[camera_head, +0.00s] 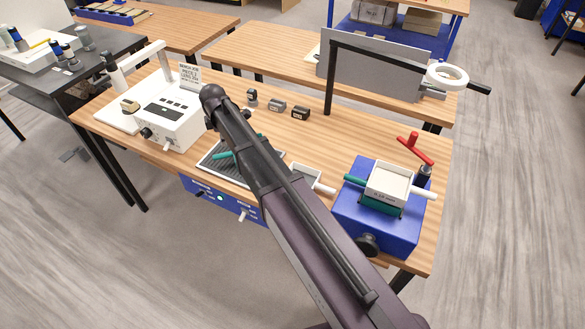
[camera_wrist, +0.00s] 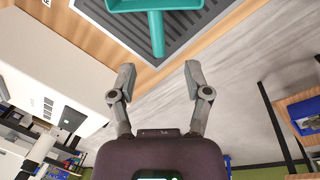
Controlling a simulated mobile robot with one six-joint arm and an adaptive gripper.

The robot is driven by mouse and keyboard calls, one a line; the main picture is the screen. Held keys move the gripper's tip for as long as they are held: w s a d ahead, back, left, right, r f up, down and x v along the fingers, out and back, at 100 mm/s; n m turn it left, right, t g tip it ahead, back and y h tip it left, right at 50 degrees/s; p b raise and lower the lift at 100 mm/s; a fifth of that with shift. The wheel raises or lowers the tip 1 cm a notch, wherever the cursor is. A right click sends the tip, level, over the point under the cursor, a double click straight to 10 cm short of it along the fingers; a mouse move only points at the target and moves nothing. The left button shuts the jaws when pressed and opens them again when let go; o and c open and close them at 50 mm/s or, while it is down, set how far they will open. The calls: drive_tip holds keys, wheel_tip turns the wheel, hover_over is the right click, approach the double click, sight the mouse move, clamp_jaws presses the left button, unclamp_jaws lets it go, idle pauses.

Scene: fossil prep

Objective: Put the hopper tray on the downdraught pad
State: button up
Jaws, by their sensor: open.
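A teal tray with a straight handle, which I take for the hopper tray (camera_wrist: 157,5), shows at the top of the wrist view over the dark ribbed downdraught pad (camera_wrist: 205,22). It looks set on the pad, but contact is not clear. In the head view its teal handle (camera_head: 225,155) shows over the pad (camera_head: 213,174); my arm hides most of the tray. My gripper (camera_wrist: 158,70) is open and empty, with the handle's end just beyond and between its fingertips.
A white control box (camera_head: 170,122) stands left of the pad. A small white tray (camera_head: 310,182) lies right of it. A blue machine (camera_head: 350,222) bears a white sieve (camera_head: 388,180) with teal parts below. Several small dark blocks (camera_head: 277,104) lie behind. A grey panel (camera_head: 370,70) stands at the back.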

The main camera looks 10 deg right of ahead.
drive_tip(key=s+d+m+g, duration=0.2)
drive_tip(key=s+d+m, duration=1.7)
drive_tip(key=s+d, duration=0.5)
drive_tip(key=shift+s+d+f, duration=0.15)
drive_tip(key=shift+d, duration=0.05)
